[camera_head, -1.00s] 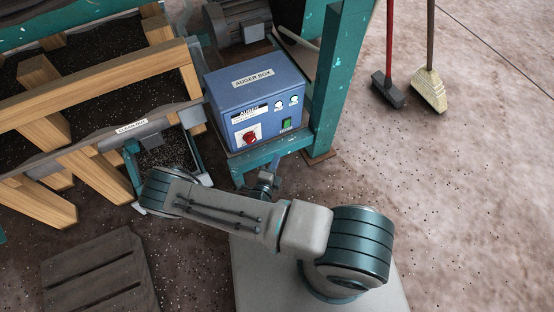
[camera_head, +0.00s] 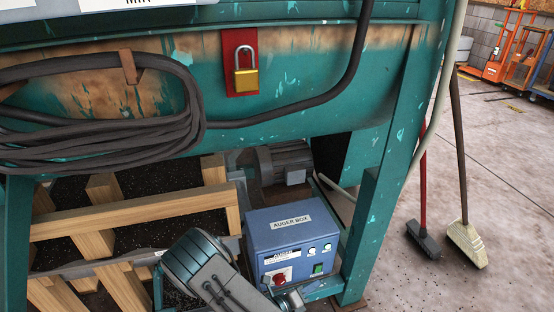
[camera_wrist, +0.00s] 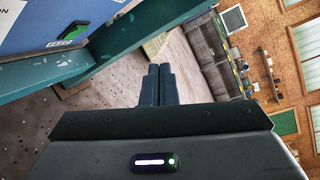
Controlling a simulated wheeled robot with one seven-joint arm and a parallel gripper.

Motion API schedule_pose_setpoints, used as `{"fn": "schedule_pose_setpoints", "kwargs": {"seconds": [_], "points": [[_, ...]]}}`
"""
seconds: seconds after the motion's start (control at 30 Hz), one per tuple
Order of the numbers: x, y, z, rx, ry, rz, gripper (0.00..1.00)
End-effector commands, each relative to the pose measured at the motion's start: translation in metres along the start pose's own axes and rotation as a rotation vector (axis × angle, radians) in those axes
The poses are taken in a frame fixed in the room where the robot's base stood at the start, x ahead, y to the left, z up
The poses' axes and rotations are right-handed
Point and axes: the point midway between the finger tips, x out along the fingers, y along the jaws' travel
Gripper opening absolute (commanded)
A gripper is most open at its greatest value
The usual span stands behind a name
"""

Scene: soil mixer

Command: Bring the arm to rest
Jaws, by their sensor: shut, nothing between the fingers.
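My gripper (camera_wrist: 155,85) shows in the wrist view with its two dark fingers side by side and closed together, nothing between them. Beyond the fingers is the speckled floor, with the teal frame (camera_wrist: 125,40) to the left. In the head view my arm rises from the bottom edge, in front of the wooden slats and beside the blue auger box (camera_head: 292,243). The arm's lower part is cut off by the picture edge, and the fingers cannot be made out there. The box also fills the top left of the wrist view (camera_wrist: 70,15).
The teal mixer (camera_head: 300,85) carries a padlock (camera_head: 246,75) and a coiled black hose (camera_head: 95,115). A red-handled broom (camera_head: 424,240) and a pale broom (camera_head: 466,245) stand at the right. The floor around them is open. Wooden slats (camera_head: 130,215) lie at the left.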

Motion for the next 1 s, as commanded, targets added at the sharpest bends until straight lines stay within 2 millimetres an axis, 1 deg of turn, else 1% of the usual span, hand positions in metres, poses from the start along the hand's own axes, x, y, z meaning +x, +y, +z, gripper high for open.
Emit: {"fn": "schedule_pose_setpoints", "kwargs": {"seconds": [0.03,0.1,0.17,0.2,0.27,0.3,0.6,0.67,0.8,0.87,1.0], "points": [[0.000,-0.028,0.011,0.081,0.064,-0.008,0.00],[0.000,-0.055,0.019,0.193,0.150,-0.024,0.00],[0.000,-0.079,0.024,0.288,0.221,-0.039,0.00],[-0.001,-0.094,0.028,0.351,0.269,-0.050,0.00],[-0.002,-0.116,0.033,0.446,0.341,-0.067,0.00],[-0.003,-0.132,0.035,0.509,0.387,-0.081,0.00],[-0.015,-0.241,0.054,0.978,0.725,-0.200,0.00],[-0.019,-0.262,0.057,1.071,0.791,-0.227,0.00],[-0.028,-0.310,0.065,1.286,0.939,-0.298,0.00],[-0.033,-0.330,0.068,1.379,1.002,-0.329,0.00],[-0.045,-0.376,0.076,1.590,1.143,-0.409,0.00]]}}
